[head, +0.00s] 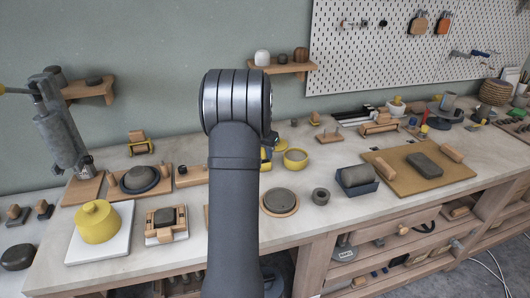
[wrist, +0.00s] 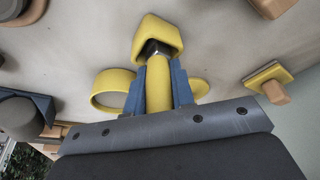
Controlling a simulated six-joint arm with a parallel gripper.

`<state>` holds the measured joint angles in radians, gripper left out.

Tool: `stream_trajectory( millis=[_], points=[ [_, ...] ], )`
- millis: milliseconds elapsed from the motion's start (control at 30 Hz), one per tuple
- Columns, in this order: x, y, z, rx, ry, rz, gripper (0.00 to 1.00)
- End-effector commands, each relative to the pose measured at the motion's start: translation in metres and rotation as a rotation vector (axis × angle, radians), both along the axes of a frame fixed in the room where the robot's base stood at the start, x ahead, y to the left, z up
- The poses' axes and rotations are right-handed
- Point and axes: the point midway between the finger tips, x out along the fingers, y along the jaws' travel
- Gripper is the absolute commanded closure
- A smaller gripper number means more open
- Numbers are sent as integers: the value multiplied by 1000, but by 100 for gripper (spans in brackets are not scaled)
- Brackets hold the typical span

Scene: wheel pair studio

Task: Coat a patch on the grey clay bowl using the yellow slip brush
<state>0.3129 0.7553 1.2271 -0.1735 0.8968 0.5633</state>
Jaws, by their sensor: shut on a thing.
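The yellow slip brush (wrist: 159,88) is between the two blue fingers of my gripper (wrist: 159,88) in the wrist view. The fingers are shut on its yellow handle; a dark collar and a yellow block show beyond them. In the head view my arm hides most of the gripper; a bit of blue and yellow shows at its right edge. A rounded grey bowl-like piece (head: 139,178), probably the grey clay bowl, sits in a dark blue ring on a wooden board at the left. The gripper is apart from it, to its right.
A yellow bowl (head: 295,158) stands just right of my arm; a yellow ring shape (wrist: 108,90) shows beside the fingers. A yellow lidded pot (head: 98,222) stands front left. A grey disc (head: 280,201), small grey cup (head: 320,195) and blue tray (head: 358,188) stand right of my arm.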

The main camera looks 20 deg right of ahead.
Motion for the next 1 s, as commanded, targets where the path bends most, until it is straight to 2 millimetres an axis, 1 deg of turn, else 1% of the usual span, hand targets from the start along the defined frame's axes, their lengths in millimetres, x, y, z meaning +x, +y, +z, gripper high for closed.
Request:
stream_trajectory(
  millis=[67,167,733,867,1000],
  points=[
    [0,0,0,1,2,0,100],
    [0,0,6,0,0,0,100],
    [0,0,53,-1,-1,0,100],
    [0,0,59,-1,1,0,100],
    [0,0,60,0,1,0,100]
  ],
)
